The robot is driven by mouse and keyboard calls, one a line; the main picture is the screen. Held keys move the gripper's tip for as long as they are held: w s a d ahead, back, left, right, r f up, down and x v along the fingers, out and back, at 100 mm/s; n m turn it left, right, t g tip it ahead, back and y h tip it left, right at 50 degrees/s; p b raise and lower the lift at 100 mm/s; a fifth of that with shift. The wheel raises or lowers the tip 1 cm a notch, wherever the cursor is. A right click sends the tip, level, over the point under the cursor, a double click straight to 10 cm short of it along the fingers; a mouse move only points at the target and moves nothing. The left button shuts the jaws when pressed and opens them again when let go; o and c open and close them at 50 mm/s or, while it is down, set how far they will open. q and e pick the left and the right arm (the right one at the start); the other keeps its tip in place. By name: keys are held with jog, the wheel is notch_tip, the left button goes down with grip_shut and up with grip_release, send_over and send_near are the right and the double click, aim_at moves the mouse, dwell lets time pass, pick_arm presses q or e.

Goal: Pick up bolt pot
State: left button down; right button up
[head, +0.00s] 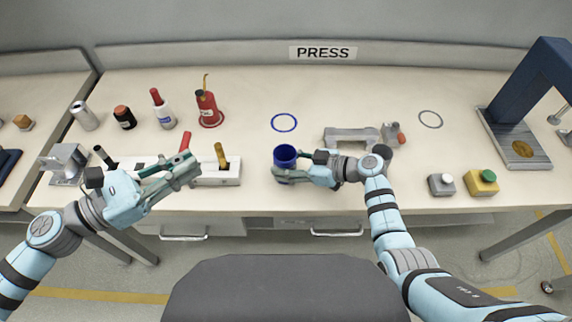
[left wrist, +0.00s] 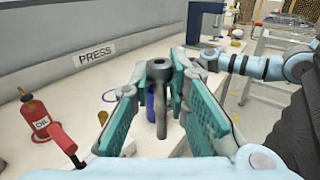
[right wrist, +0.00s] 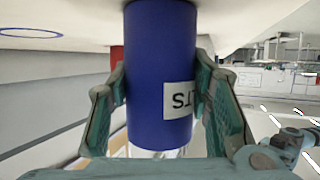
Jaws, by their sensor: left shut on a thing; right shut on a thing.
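The bolt pot (head: 285,153) is a blue cylinder near the front middle of the bench. In the right wrist view it is large (right wrist: 160,70), with a white label partly reading "LTS" upside down. My right gripper (head: 290,171) is shut on its sides, one finger on each side (right wrist: 162,110). Whether its base touches the bench is unclear. My left gripper (head: 187,168) is over the bench's front left, left of the pot. In the left wrist view its fingers (left wrist: 160,110) are around a dark grey ring-ended tool (left wrist: 161,110); the blue pot shows behind it.
A white rack (head: 225,176) with handled tools is by my left gripper. A red oil can (head: 207,108) and several containers stand behind it. A blue ring mark (head: 284,115) is empty. A grey fixture (head: 350,137), button boxes (head: 482,183) and a press (head: 540,85) are right.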

jog(key=r+v, duration=0.1)
jog(key=v, duration=1.5)
jog(key=shift+w+a+r, duration=0.15)
jog(key=shift+a+r, duration=0.15)
jog(key=shift+r, duration=0.05)
pick_arm(q)
jog(key=shift+f, duration=0.1)
pick_arm(e)
jog(key=shift+a, duration=0.1)
